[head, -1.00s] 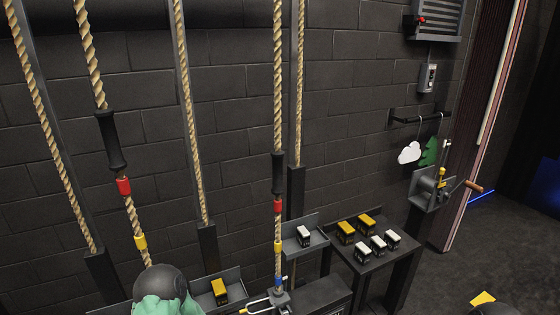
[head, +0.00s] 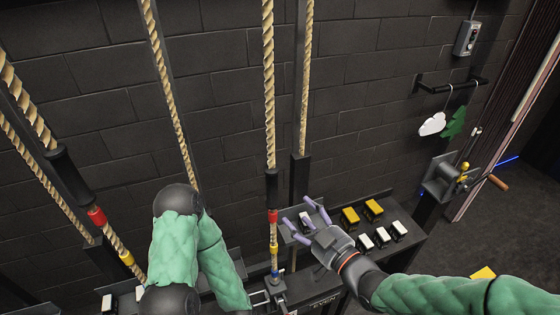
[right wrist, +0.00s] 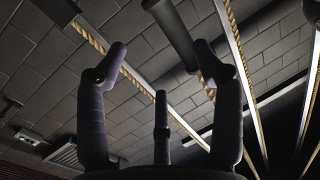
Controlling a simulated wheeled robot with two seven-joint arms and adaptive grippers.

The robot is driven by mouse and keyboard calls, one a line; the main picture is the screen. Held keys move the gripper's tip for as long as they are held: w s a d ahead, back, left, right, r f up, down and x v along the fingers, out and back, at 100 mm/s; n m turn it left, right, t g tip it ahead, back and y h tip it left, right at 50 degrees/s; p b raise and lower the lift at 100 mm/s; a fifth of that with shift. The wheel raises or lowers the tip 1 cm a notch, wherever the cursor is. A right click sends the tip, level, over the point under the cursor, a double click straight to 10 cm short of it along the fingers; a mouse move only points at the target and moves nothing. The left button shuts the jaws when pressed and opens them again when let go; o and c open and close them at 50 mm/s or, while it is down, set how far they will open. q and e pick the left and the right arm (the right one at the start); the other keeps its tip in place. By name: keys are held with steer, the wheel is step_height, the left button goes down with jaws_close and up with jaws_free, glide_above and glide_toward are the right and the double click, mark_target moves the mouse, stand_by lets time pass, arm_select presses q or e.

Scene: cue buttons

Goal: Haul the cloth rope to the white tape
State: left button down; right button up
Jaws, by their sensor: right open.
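A tan twisted rope (head: 269,95) hangs in the middle of the head view. It carries a black sleeve (head: 271,190), then red tape (head: 272,216), yellow tape (head: 273,248) and blue tape (head: 275,278) below. I cannot make out white tape on any rope, nor which rope is the cloth one.
Another rope at the left has a black sleeve (head: 68,175), red tape (head: 97,216) and yellow tape (head: 126,257). A dark table (head: 412,245) holds several yellow and white blocks. A winch with a crank (head: 440,178) stands right. Open floor lies at far right.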

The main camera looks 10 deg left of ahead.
mark_target(275, 184)
arm_select(q)
steer(key=shift+w+r+p, duration=0.15)
steer(key=shift+r+p, duration=0.25)
steer(key=shift+r, duration=0.1)
steer(key=shift+w+r+p, duration=0.15)
steer(key=shift+r+p, duration=0.2)
steer(key=shift+r, duration=0.15)
arm_select(e)
steer(key=shift+n+y, duration=0.3)
steer(key=shift+y, duration=0.1)
steer(key=w+a+r, duration=0.1)
steer(key=w+a, duration=0.1)
steer(key=a, duration=0.1)
steer(key=w+a, duration=0.2)
steer(key=a, duration=0.1)
steer(key=w+a+r, duration=0.1)
steer(key=w+a, duration=0.1)
steer(key=shift+w+a+r, duration=0.35)
steer(key=shift+a, duration=0.05)
steer(key=shift+r, duration=0.1)
jaws_close()
